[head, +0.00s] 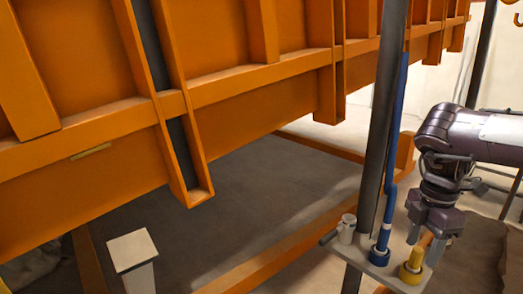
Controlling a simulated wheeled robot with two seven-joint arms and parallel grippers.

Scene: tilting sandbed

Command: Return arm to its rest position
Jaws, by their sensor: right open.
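My right arm comes in from the right edge, and its dark purple right gripper (429,238) points down. The gripper is open, with its fingers just above and beside a yellow fitting (411,273) on a small grey plate (372,259). I cannot tell whether they touch it. My left gripper does not show.
The large orange sandbed frame (235,92) fills the upper left. A grey post (377,130) and a blue pipe (394,150) stand left of my right gripper. A blue-collared fitting (379,254) and a grey valve (346,229) sit on the plate. A white-topped post (133,249) stands lower left.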

